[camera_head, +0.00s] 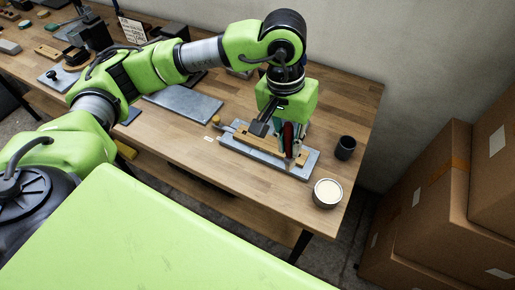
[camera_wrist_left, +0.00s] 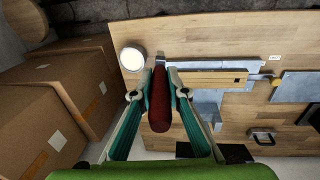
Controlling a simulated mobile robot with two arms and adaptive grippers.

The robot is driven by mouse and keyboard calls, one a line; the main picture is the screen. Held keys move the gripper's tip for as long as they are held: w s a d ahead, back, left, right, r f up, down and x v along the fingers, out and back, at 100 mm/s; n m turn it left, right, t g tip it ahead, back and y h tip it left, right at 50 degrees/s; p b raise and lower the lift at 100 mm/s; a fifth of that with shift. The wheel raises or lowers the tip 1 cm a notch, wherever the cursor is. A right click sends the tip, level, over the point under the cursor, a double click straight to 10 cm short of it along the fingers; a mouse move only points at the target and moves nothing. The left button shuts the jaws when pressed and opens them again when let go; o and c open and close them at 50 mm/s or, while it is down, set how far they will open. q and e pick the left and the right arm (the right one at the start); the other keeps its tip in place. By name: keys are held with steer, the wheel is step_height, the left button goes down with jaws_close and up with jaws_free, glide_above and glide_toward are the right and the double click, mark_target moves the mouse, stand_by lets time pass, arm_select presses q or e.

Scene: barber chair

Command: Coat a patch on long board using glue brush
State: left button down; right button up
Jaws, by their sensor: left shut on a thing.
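My left gripper (camera_head: 288,143) is shut on the dark red handle of the glue brush (camera_wrist_left: 159,102), which points down. In the head view the brush tip is at the right end of the long board (camera_head: 248,138); I cannot tell whether it touches. The board is a narrow wooden strip lying on a grey metal plate (camera_head: 300,174), and it shows in the wrist view (camera_wrist_left: 218,78). A round pot (camera_head: 327,193) with a cream filling stands near the table's right front corner and also shows in the wrist view (camera_wrist_left: 131,59). My right gripper is not in view.
A dark cup (camera_head: 345,147) stands right of the plate. A larger grey slab (camera_head: 184,104) lies further left on the wooden table (camera_head: 180,146). Several tools and blocks crowd the table's far left. Cardboard boxes (camera_head: 432,205) stand beyond the right edge.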

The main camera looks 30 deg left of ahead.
arm_select(q)
steer(key=w+d+f+h+b, duration=0.2)
steer(key=w+d+f+b, duration=0.3)
steer(key=d+f, duration=0.4)
steer(key=shift+w+d+f, duration=0.4)
steer(key=shift+w+f, duration=0.25)
steer(key=shift+f, duration=1.3)
steer(key=shift+f+b, duration=0.55)
steer(key=shift+b, duration=0.2)
steer(key=shift+s+f+b, duration=0.15)
steer(key=shift+b, duration=0.5)
stand_by(1.8)
step_height(320, 180, up, 7)
steer(key=p, duration=0.1)
stand_by(0.7)
